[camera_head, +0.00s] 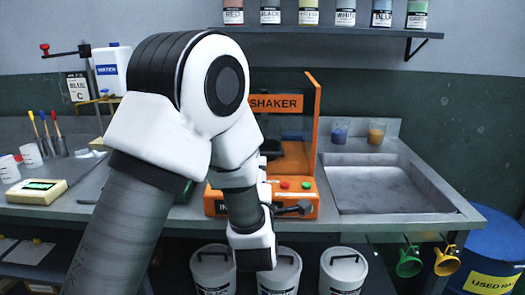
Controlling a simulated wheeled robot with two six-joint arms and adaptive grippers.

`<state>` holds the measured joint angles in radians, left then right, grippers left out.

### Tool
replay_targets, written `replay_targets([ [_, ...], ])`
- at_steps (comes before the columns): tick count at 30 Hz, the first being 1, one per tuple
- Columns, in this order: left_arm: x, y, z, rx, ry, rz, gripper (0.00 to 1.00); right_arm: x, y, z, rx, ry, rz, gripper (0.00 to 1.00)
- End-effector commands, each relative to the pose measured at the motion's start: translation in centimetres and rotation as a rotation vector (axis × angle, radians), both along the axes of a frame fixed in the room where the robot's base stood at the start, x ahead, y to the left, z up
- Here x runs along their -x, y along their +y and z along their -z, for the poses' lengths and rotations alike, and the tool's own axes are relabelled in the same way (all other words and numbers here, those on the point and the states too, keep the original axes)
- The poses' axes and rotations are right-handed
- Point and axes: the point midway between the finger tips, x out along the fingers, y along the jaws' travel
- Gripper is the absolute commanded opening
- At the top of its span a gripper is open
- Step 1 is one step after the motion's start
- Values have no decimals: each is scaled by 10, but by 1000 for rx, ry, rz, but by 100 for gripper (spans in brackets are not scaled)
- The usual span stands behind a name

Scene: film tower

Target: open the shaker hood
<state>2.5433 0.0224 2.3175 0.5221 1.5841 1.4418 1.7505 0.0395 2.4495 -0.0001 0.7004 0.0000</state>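The orange shaker (311,196) stands on the bench behind my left arm. Its base has a red and a green button on the front. The shaker hood (311,110) has an orange frame marked SHAKER; dark parts show inside below the label. My arm covers its left side, and I cannot tell whether the hood is raised. My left gripper (302,208) is a small dark shape in front of the shaker base, below the buttons. It is partly hidden by my wrist, and its fingers are too small to judge. I cannot tell if it touches the shaker. My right gripper is out of view.
A steel sink (385,188) is right of the shaker, with blue and orange cups behind it. A shelf (340,31) with several paint cans hangs above. A scale (36,191) sits at left. Several white buckets (343,270) stand below the bench; a blue drum (490,255) is at right.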

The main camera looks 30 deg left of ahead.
Motion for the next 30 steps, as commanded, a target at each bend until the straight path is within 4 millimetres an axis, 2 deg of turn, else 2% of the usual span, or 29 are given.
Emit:
replay_targets([
  [12, -57, 36, -14, 2, 0, -1, 37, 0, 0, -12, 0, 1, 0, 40],
  [21, -63, 38, -13, 1, 3, 1, 37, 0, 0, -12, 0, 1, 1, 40],
  [23, -63, 38, -13, 1, 3, 1, 16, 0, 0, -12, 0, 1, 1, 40],
  [24, -62, 38, -13, 1, 3, 1, 2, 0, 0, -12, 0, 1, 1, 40],
  [30, -62, 38, -13, 1, 3, 1, 0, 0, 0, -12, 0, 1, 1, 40],
])
